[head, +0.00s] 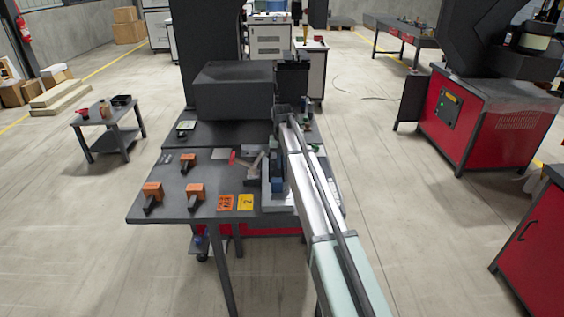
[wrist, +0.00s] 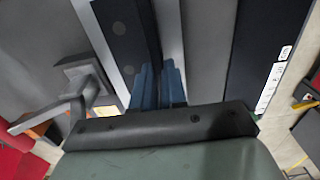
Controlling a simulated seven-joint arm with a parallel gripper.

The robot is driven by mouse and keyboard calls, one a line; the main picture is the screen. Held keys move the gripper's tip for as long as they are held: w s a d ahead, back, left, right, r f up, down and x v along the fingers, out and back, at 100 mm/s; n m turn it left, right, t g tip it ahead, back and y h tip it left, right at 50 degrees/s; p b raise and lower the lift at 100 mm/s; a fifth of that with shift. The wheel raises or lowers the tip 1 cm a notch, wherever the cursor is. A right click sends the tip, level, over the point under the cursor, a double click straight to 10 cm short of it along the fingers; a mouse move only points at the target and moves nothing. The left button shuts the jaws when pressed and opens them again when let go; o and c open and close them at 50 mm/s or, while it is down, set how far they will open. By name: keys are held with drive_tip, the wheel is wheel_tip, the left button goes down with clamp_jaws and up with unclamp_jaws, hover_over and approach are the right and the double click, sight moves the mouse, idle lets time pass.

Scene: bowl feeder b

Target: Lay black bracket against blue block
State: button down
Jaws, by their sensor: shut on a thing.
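My gripper (wrist: 159,88) shows in the wrist view as two blue fingers close together, shut on a dark piece that looks like the black bracket. Only a narrow dark strip of it shows between the fingers. A black plate with round marks (wrist: 122,40) runs up and left from the fingers; I cannot tell whether it is part of the held piece. In the head view my gripper (head: 276,175) is low over the table's right side, largely hidden by my arm. I cannot tell a separate blue block from the blue fingers.
A grey lever-like fixture (wrist: 82,82) stands left of the fingers. The dark table (head: 175,213) carries several orange pieces with black ends (head: 152,193), an orange card (head: 226,203) and a yellow card (head: 245,202). A red piece (head: 232,157) lies farther back.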

drive_tip(key=shift+f, duration=0.5)
drive_tip(key=c, duration=1.1)
unclamp_jaws()
